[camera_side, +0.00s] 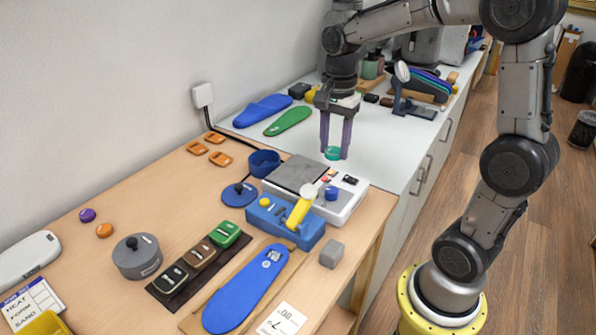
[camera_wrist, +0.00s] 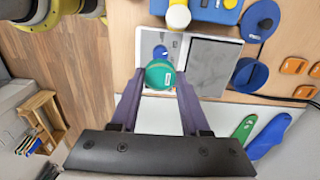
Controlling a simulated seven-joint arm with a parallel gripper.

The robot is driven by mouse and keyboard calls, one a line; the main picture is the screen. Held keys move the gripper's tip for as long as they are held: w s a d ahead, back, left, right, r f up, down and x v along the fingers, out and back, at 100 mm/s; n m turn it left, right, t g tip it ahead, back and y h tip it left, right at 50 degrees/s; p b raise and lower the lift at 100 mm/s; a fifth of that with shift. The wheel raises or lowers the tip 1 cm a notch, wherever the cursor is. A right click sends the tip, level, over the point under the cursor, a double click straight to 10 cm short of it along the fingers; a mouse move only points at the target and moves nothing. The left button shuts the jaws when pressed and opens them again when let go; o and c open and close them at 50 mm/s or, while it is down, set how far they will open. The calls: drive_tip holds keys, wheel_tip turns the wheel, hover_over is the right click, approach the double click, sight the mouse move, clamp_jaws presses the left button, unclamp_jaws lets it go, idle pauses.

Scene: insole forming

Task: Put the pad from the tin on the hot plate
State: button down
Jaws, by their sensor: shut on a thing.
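My gripper (camera_side: 334,150) is shut on a small round teal-green pad (camera_side: 332,153), held between its purple fingertips. The pad shows in the wrist view (camera_wrist: 160,74) with a small white label on it. The hot plate (camera_side: 297,173) is a grey square top on a white housing with buttons. The pad is off the grey square, over the housing's far right end in the side view; its height is hard to tell. The blue round tin (camera_side: 264,162) stands open beside the hot plate; its blue lid (camera_side: 239,195) lies near it. The inside of the tin is mostly hidden.
A blue device with a yellow lever (camera_side: 300,207) stands in front of the hot plate. Blue and green insoles (camera_side: 287,121) lie on the white counter behind. A grey block (camera_side: 331,254) and a grey lidded pot (camera_side: 137,256) are nearer.

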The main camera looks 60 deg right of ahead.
drive_tip(key=shift+s+r, duration=0.35)
drive_tip(key=shift+s, duration=0.1)
drive_tip(key=shift+r, duration=0.2)
drive_tip(key=w+d+f, duration=0.3)
drive_tip(key=w+f, duration=0.1)
drive_tip(key=w, duration=0.4)
hover_over(298, 172)
drive_tip(key=s, duration=0.1)
wheel_tip(298, 172, down, 4)
drive_tip(key=shift+a+f, duration=0.1)
drive_tip(key=shift+f, duration=0.05)
drive_tip(key=shift+w+f, duration=0.3)
drive_tip(key=shift+f, duration=0.15)
drive_tip(key=shift+w+f, duration=0.2)
drive_tip(key=shift+f, duration=1.55)
drive_tip(key=shift+f, duration=0.1)
drive_tip(key=shift+c, duration=1.9)
unclamp_jaws()
